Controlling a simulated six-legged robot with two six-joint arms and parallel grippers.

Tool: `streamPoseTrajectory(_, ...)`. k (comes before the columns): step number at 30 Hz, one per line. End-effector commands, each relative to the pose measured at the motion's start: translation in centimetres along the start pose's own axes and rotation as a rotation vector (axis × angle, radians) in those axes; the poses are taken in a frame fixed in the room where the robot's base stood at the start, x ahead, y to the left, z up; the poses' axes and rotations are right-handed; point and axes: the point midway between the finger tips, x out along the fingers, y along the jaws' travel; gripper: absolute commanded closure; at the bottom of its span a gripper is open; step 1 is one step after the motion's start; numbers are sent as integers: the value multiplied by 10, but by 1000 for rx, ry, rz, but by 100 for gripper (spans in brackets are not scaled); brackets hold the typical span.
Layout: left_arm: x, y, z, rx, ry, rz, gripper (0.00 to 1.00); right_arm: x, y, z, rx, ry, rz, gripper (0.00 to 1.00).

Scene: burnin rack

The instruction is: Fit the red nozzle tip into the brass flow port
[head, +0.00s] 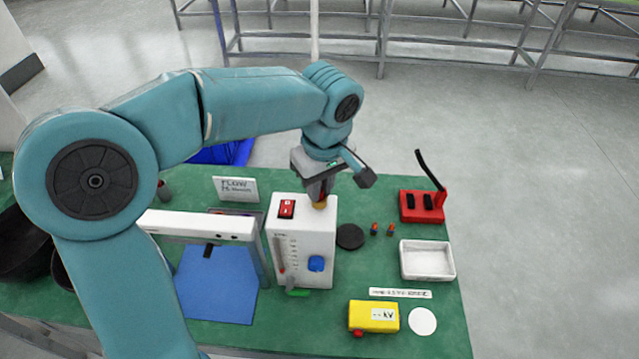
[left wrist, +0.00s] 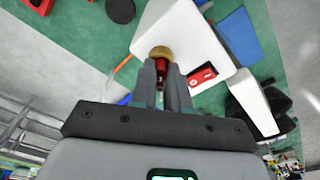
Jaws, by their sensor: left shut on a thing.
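The white flow box (head: 304,255) stands on the green bench, with the brass flow port (head: 319,204) on its top; the port also shows in the left wrist view (left wrist: 161,51). My left gripper (head: 319,196) points down right above the port. It is shut on the red nozzle tip (left wrist: 160,64), which sits between the fingers with its end at the brass port. The tip appears to touch or enter the port, but I cannot tell how deep. In the head view the fingers mostly hide the tip. My right gripper is not in view.
The flow box carries a red switch (head: 287,208) and a blue knob (head: 316,263). A white arch (head: 200,226) stands left over a blue mat (head: 215,285). To the right are a black disc (head: 350,237), red holder (head: 436,213), white tray (head: 428,276) and yellow meter (head: 373,316).

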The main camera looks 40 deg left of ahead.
Motion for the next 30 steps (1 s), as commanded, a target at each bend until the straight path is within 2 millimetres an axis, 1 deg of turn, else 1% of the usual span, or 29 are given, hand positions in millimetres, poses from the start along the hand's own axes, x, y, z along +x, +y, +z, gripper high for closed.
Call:
streamPoseTrajectory(1, 0, 0, 0, 0, 0, 0, 75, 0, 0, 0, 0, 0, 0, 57)
streamPoseTrajectory(3, 0, 0, 0, 0, 0, 0, 55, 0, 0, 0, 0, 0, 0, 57)
streamPoseTrajectory(11, 0, 0, 0, 0, 0, 0, 55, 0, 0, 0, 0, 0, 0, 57)
streamPoseTrajectory(14, -5, 0, 0, 0, 1, 1, 55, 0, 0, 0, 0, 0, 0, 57)
streamPoseTrajectory(17, -20, 1, 0, 0, 1, 4, 55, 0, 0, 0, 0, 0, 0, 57)
streamPoseTrajectory(19, -35, 1, 0, 0, 1, 6, 55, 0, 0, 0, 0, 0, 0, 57)
streamPoseTrajectory(27, -109, 1, 0, 0, 1, 5, 55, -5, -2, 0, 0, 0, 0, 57)
streamPoseTrajectory(30, -131, 1, 0, 0, 0, 3, 55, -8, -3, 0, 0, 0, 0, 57)
